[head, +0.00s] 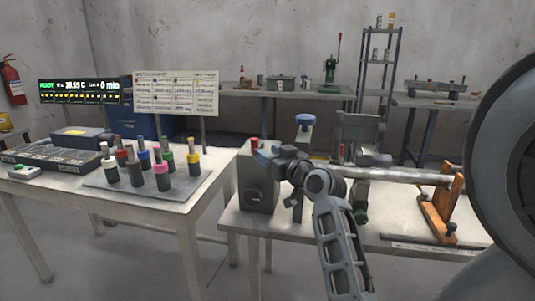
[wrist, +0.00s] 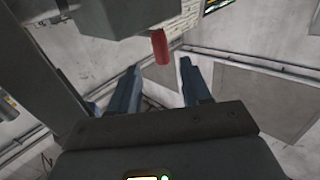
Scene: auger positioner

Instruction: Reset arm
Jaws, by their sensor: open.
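My gripper (head: 266,153) is at the end of my arm, above the front table and close to the top of a grey box-shaped housing (head: 259,193). A red knob (head: 254,143) on that housing shows just behind the gripper in the head view. In the wrist view my gripper (wrist: 160,75) has its two bluish fingers spread apart, with nothing between them. The red knob (wrist: 160,47) appears there between and beyond the fingertips, against the grey housing (wrist: 140,14). I cannot tell whether a finger touches the housing.
An orange stand (head: 441,208) holds a long grey tube (head: 390,174) on the same table. The left table carries a tray (head: 133,196) of several colour-topped cylinders. A display (head: 79,92) and a chart board (head: 176,92) stand behind. A gap separates the two tables.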

